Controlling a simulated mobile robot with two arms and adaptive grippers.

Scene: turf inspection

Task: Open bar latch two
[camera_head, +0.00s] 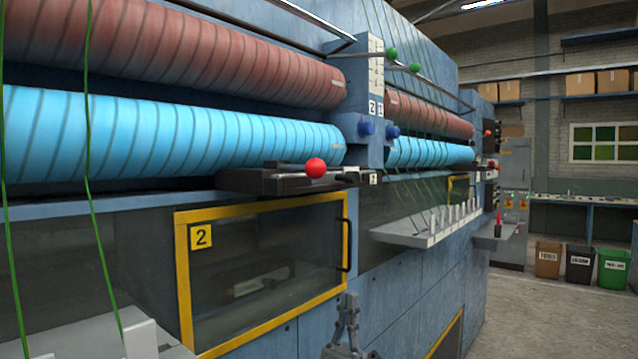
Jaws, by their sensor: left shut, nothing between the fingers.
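A black bar latch (270,180) with a red ball knob (315,168) sits on the blue machine's ledge, below the left blue roller (160,135). A small plate (373,178) beside it carries a mark too small to read surely. The latch bar lies roughly level along the ledge. My left gripper (347,308) is at the bottom centre, below the handle and well below the latch. It is shut and empty. My right gripper is out of view.
Green ball knobs (391,53) and blue knobs (365,128) are on the machine's post, with plates marked 2 and 1. Green strands (90,170) hang at the left. A shelf with white pegs (430,228) juts out at the right. Bins (580,265) stand beyond on clear floor.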

